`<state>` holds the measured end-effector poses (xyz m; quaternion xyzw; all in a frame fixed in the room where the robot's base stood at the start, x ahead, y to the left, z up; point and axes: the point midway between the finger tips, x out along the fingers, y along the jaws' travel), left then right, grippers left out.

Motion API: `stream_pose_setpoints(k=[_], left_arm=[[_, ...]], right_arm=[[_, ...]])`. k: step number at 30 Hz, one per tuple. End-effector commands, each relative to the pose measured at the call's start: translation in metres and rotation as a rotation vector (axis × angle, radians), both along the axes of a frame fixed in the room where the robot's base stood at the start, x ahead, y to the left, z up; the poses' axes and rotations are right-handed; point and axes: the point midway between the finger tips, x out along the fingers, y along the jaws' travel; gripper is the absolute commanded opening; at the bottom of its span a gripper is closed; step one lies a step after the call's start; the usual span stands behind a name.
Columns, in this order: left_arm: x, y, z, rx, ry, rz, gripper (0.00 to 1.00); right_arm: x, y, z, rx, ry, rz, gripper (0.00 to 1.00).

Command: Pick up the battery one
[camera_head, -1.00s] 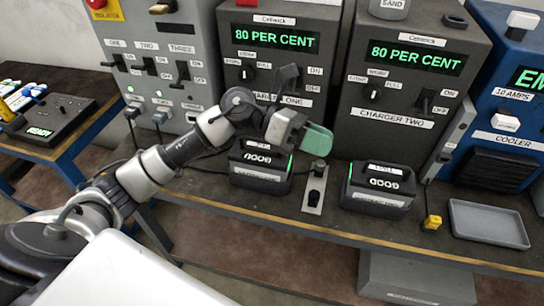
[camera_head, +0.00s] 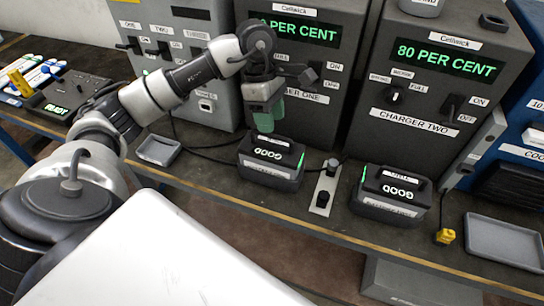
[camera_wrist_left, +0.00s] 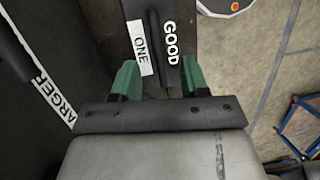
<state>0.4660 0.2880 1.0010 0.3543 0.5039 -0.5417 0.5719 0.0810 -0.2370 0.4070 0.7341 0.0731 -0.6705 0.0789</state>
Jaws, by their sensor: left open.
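Battery one (camera_head: 270,172) is a black block with a top handle, a green strip and a GOOD display, standing on the bench in front of charger one. My left gripper (camera_head: 265,122) points down above its back left part, its green fingers apart and empty. In the left wrist view the top of battery one (camera_wrist_left: 150,22), with its ONE label and GOOD display, lies ahead of the gap between the open fingers (camera_wrist_left: 157,78). I cannot tell how much height is left between them. My right gripper is not in view.
Charger one (camera_head: 300,118) and charger two (camera_head: 440,95) stand behind, both reading 80 PER CENT. A second GOOD battery (camera_head: 390,205) sits right, past a small switch plate (camera_head: 324,190). Grey trays lie at left (camera_head: 158,150) and far right (camera_head: 505,240). A yellow connector (camera_head: 446,236) is near the edge.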

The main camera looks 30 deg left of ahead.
Motion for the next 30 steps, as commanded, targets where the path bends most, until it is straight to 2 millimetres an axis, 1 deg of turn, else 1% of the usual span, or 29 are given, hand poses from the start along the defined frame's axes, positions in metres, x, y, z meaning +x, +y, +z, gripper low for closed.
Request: stream_pose_setpoints(k=[4,8,10,13,16,30], left_arm=[[-0.002,-0.001,-0.012,0.0,0.003,0.001,0.45],[-0.004,0.0,-0.033,-0.002,0.005,0.001,0.45],[-0.004,-0.003,-0.043,-0.002,0.004,0.0,0.45],[-0.005,-0.006,-0.051,-0.003,0.002,0.001,0.45],[-0.005,-0.006,-0.054,-0.002,0.0,0.0,0.45],[-0.005,-0.006,-0.056,-0.002,-0.001,0.001,0.45]], right_arm=[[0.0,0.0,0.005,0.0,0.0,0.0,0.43],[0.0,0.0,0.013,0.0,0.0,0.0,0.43],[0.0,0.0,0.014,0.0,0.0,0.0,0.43],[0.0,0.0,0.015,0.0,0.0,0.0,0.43],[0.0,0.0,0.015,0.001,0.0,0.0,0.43],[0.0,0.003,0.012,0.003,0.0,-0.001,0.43]])
